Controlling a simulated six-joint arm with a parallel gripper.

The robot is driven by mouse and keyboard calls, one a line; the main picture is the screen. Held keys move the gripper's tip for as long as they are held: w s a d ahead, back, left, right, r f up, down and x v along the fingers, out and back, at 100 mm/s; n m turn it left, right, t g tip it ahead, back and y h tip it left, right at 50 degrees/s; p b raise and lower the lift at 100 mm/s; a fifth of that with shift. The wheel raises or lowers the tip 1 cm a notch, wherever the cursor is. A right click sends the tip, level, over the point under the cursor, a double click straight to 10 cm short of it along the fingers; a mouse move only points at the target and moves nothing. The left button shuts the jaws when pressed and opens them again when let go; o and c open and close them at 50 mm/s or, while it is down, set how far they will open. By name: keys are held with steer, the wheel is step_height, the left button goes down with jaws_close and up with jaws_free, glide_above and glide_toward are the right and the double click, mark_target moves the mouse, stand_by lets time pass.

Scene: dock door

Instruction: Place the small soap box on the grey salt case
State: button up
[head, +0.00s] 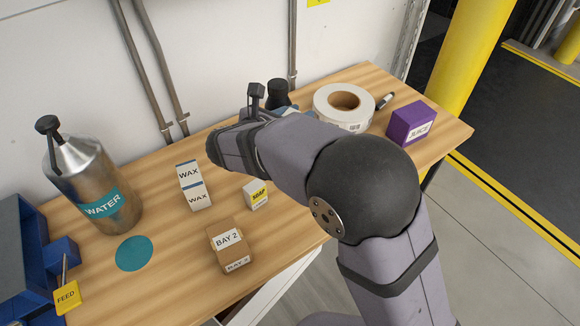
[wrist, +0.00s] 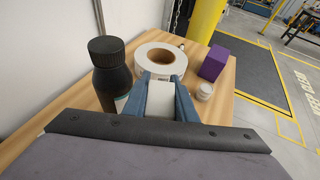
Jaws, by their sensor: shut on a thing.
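My gripper (wrist: 161,82) shows in the wrist view with its two blue fingers shut on a pale grey-white box (wrist: 160,99). No label shows on the held box, so I cannot tell which box it is. A small white box with a yellow SOAP label (head: 256,194) stands on the wooden table, right of the WAX box and apart from my gripper. I cannot make out a case marked salt in either view.
The table (head: 170,240) holds a WATER bottle (head: 93,185), WAX box (head: 194,186), BAY 2 box (head: 230,247), tape roll (head: 340,108), purple JUICE box (head: 411,122) and blue bin (head: 22,250).

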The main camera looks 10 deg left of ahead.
steer(key=shift+f+b, duration=0.35)
steer(key=shift+f, duration=4.65)
steer(key=shift+f, duration=0.15)
steer(key=o, duration=1.1)
steer(key=v, duration=1.2)
steer(key=shift+d+r, duration=0.15)
steer(key=shift+r, duration=0.1)
steer(key=shift+d, duration=0.1)
